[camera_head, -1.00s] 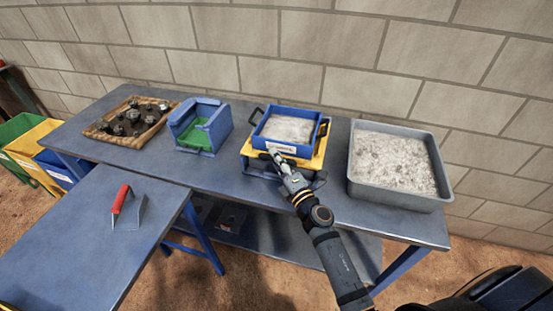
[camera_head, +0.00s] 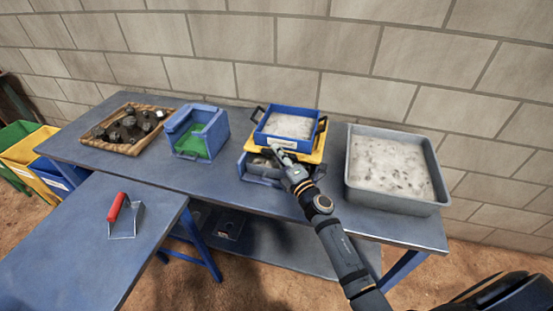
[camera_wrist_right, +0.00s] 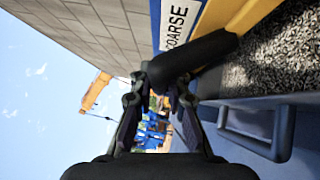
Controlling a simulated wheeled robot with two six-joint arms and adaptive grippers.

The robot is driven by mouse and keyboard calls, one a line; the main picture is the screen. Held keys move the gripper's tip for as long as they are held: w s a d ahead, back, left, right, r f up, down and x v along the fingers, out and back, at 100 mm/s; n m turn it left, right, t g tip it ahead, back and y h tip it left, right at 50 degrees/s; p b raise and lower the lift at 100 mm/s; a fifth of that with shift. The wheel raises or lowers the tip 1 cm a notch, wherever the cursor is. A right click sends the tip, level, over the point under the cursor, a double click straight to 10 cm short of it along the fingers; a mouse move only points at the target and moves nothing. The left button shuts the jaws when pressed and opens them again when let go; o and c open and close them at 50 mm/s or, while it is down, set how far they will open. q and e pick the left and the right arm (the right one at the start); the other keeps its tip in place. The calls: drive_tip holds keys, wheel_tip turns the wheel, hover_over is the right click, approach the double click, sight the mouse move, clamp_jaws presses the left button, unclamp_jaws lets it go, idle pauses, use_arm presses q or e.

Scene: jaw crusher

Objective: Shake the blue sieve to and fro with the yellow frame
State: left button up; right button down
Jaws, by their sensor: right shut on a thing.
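The blue sieve (camera_head: 289,126) holds pale grey material and sits in the yellow frame (camera_head: 318,150) on the back table. A grey-blue pan (camera_head: 247,171) lies under the frame, its front part uncovered, with grey gravel inside. My right gripper (camera_head: 281,154) is at the front of the frame, shut on a black handle. In the right wrist view the black handle (camera_wrist_right: 195,60) lies across my fingers, beside a white label reading COARSE (camera_wrist_right: 178,20). The yellow frame (camera_wrist_right: 245,14) and dark gravel (camera_wrist_right: 270,55) are beside it. My left gripper is not in view.
A large grey tray (camera_head: 440,190) of pale material stands right of the sieve. A blue crusher-like box (camera_head: 182,122) with green inside and a wooden tray (camera_head: 90,139) of dark rocks stand left. A red-handled scoop (camera_head: 118,206) lies on the front table. A block wall is behind.

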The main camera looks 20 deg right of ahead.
drive_tip(key=c, duration=1.6)
unclamp_jaws()
drive_tip(key=shift+o, duration=0.2)
drive_tip(key=v, duration=1.2)
